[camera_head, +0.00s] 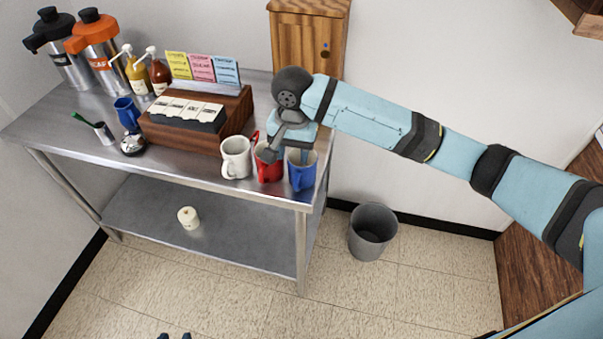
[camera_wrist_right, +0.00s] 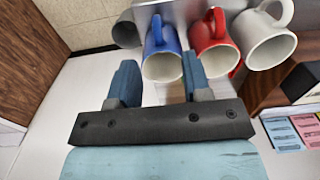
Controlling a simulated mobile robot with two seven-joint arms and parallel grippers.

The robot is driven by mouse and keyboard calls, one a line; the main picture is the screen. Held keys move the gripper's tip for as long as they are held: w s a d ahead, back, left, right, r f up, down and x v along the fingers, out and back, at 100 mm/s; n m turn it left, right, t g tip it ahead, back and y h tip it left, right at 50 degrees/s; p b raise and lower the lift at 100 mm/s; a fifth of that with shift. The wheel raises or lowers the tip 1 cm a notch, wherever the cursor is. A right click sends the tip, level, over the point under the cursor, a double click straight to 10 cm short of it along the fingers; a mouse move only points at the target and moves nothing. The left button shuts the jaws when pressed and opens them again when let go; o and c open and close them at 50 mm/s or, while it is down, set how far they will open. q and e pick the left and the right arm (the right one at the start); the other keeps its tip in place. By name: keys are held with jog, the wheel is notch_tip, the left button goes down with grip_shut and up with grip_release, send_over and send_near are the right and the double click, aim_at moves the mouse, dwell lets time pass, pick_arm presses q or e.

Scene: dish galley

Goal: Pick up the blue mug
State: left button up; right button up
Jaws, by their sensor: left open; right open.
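The blue mug (camera_head: 302,170) stands upright at the right front corner of the steel table (camera_head: 180,170). It also shows in the right wrist view (camera_wrist_right: 161,48), with its handle pointing away from the gripper. My right gripper (camera_head: 290,146) is open just behind this mug. In the wrist view its fingertips (camera_wrist_right: 160,60) lie on either side of the mug's rim, with gaps; contact cannot be made out. A second, darker blue mug (camera_head: 127,114) stands at the table's left part. My left gripper (camera_head: 174,336) shows only two dark tips at the bottom edge, apart.
A red mug (camera_head: 267,166) and a white mug (camera_head: 236,158) stand close to the left of the blue mug. A wooden organizer (camera_head: 160,132) is behind them. Pump bottles and urns stand farther left. A grey bin (camera_head: 372,232) is on the floor right of the table.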

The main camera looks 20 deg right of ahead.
aim_at(296, 182)
jog(key=f, duration=0.9)
jog(key=f+p, duration=0.1)
jog(key=f, duration=0.3)
jog(key=shift+d+f, duration=0.2)
jog(key=shift+d, duration=0.15)
jog(key=shift+w, duration=0.1)
grip_shut()
